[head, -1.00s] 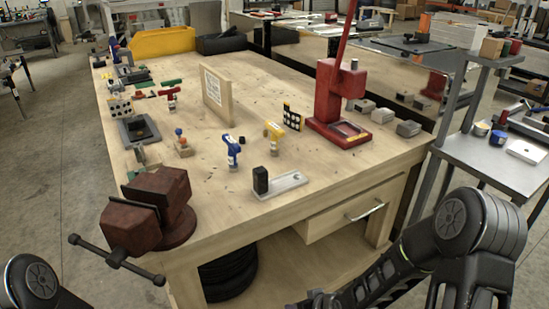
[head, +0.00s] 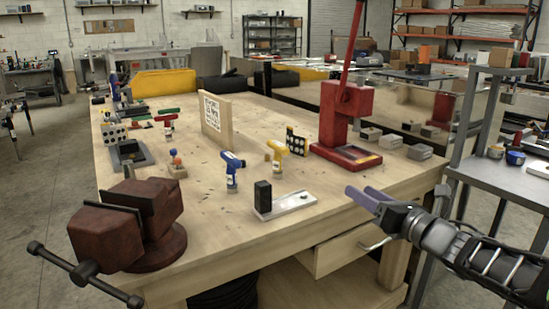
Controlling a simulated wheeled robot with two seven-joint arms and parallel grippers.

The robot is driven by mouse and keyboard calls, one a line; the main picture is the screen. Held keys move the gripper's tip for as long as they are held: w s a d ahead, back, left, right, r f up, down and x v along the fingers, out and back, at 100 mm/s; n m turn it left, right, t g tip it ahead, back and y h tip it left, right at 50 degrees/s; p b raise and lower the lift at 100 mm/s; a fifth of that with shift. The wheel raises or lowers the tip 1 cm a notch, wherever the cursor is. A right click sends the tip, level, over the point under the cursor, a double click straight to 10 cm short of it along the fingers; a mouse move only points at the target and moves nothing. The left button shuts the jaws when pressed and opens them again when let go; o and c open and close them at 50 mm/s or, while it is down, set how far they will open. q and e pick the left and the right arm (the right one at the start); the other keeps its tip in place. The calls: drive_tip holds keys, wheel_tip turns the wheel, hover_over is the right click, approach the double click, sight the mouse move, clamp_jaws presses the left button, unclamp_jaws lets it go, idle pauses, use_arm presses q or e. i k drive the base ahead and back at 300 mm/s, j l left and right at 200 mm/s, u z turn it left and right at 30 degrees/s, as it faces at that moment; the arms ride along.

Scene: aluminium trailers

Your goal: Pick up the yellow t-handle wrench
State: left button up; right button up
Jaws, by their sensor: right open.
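The yellow t-handle wrench (head: 277,153) stands upright on the wooden workbench, with its yellow crossbar on top and a pale lower end. A similar blue t-handle tool (head: 232,170) stands to its left, and a red one (head: 167,124) is farther back left. My right gripper (head: 362,198) is open and empty at the bench's front right edge. It is in front of and to the right of the yellow wrench, well apart from it. My left gripper is not in view.
A red arbor press (head: 343,115) stands behind right of the wrench. A black block on a metal plate (head: 286,205) lies in front. A dark red vise (head: 140,220) fills the front left corner. A grey shelf cart (head: 500,178) stands at right.

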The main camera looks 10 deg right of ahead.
sight(280, 149)
drive_tip(key=i+j, duration=0.2)
drive_tip(key=i, duration=0.2)
drive_tip(key=i+j, duration=0.25)
drive_tip(key=i, duration=0.2)
